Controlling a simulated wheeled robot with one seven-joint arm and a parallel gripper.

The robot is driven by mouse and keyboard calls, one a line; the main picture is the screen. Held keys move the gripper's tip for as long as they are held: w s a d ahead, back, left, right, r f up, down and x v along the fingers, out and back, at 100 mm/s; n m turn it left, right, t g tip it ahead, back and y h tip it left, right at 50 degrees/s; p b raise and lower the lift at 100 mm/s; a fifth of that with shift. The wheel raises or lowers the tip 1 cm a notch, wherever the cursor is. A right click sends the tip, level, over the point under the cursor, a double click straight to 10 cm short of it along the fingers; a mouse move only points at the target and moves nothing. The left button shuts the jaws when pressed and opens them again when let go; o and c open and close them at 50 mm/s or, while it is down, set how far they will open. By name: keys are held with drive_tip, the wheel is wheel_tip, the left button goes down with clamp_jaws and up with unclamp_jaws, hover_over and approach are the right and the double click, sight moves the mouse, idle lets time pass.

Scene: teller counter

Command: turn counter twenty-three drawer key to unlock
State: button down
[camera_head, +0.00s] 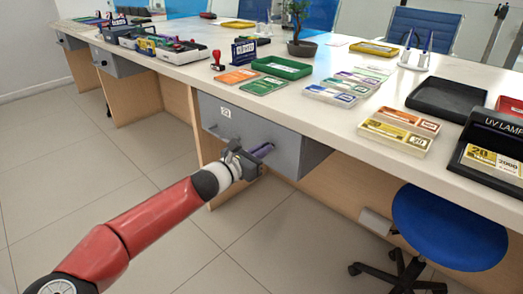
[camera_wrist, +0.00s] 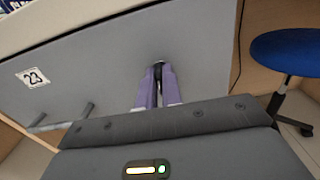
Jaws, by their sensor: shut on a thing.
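The drawer of counter twenty-three is a grey box under the counter, and its front (camera_head: 225,128) shows in the head view. A white "23" label (camera_wrist: 33,77) is at the left of the drawer front in the wrist view. My gripper (camera_wrist: 158,82) is at the drawer front, its purple fingers pinched together around the small dark key (camera_wrist: 157,66) at the lock. The fingers hide most of the key, so its turn angle cannot be told. In the head view, my gripper (camera_head: 262,151) meets the right part of the drawer front. The drawer looks closed.
A bar handle (camera_wrist: 62,120) sticks out of the drawer front left of my gripper. The blue stool (camera_head: 449,225) stands at the right. The countertop (camera_head: 330,125) above carries trays, note bundles and a UV lamp. The floor at the left is clear.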

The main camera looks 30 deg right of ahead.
drive_tip(key=shift+s+f+m+b, duration=0.1)
drive_tip(key=shift+m+b, duration=1.95)
drive_tip(key=shift+m, duration=2.35)
drive_tip(key=shift+s+f+m+b, duration=0.1)
drive_tip(key=shift+m+b, duration=1.95)
drive_tip(key=shift+m, duration=2.35)
drive_tip(key=c, duration=1.6)
unclamp_jaws()
drive_tip(key=shift+o, duration=0.2)
